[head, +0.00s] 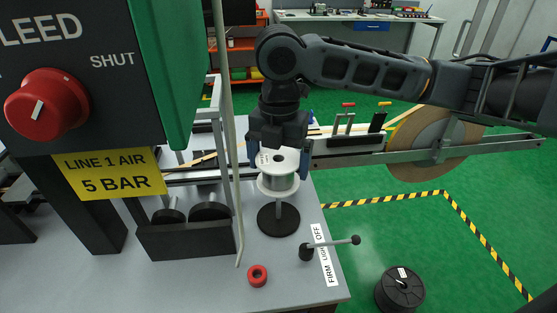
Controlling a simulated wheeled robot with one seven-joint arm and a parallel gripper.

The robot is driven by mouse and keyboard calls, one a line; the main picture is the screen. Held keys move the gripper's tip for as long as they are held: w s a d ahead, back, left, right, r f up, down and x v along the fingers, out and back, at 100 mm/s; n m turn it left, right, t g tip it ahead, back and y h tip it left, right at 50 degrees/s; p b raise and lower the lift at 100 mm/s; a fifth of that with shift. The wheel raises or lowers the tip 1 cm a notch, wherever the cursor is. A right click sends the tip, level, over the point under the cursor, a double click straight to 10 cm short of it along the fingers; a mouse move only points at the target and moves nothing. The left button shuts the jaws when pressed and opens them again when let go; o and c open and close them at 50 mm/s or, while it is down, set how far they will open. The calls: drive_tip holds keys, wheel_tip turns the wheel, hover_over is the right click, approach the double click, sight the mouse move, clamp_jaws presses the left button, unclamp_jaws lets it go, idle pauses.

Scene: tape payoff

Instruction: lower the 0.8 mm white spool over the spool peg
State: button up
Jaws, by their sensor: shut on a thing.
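The white spool (278,183) hangs upright below my arm. My gripper (279,164) is shut on it, with one finger on each side. A label shows on the spool's top flange, partly covered by the gripper. The spool peg (279,208) stands on a round black base directly below the spool in the picture. A short length of the post shows between the spool's lower flange and the base. The peg's tip is hidden, so I cannot tell whether it is inside the spool's bore.
A lever (332,243) with a FIRM/OFF label stands right of the base. A red ring (257,275) lies in front. A thin upright rod (230,130) and a black holder (186,240) are left. A black spool (400,290) sits lower right. A rail with a large tape roll (410,150) is behind.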

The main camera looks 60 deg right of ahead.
drive_tip(key=shift+f, duration=0.15)
drive_tip(key=shift+f+b, duration=4.2)
drive_tip(key=shift+f, duration=1.15)
drive_tip(key=o, duration=0.9)
drive_tip(key=shift+r, duration=3.95)
